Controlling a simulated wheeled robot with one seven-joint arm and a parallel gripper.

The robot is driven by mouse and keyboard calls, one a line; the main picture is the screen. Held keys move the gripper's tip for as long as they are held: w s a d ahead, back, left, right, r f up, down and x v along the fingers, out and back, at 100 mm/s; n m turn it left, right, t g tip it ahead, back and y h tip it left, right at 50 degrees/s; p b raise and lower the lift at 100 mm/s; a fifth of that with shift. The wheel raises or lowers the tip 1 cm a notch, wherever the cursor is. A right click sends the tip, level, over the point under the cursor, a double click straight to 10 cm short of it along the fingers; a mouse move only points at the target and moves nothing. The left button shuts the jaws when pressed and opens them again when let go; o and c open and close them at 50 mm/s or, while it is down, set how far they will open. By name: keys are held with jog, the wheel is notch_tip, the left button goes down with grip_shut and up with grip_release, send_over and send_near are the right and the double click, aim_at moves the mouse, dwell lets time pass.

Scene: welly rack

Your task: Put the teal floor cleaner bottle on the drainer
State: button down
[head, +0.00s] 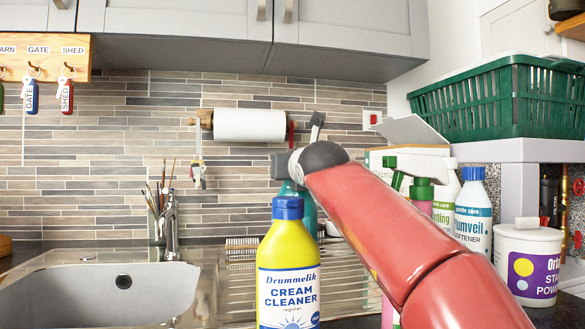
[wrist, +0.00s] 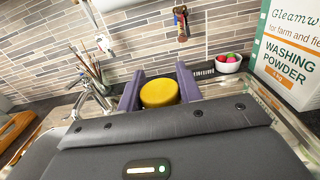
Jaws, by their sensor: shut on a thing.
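The teal floor cleaner bottle (head: 309,208) shows only in part in the head view, behind the yellow cream cleaner bottle and my arm. My gripper (wrist: 160,92) is shut on it in the wrist view, with a purple finger on each side of its round yellow cap (wrist: 159,93). The drainer (head: 237,283) is the ribbed metal area right of the sink. The teal bottle appears over or beyond the drainer in the head view. Its base is hidden, so I cannot tell whether it touches the drainer.
The yellow cream cleaner bottle (head: 288,265) stands in front. Several bottles, a washing powder box (wrist: 292,45) and a white tub (head: 527,262) crowd the right. The sink (head: 100,290), tap (head: 171,230) and brush jar (head: 157,228) are left. A paper roll (head: 250,125) hangs behind.

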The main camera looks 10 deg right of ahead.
jog(key=shift+f+b, duration=0.4)
jog(key=shift+b, duration=0.15)
jog(key=c, duration=0.9)
grip_release()
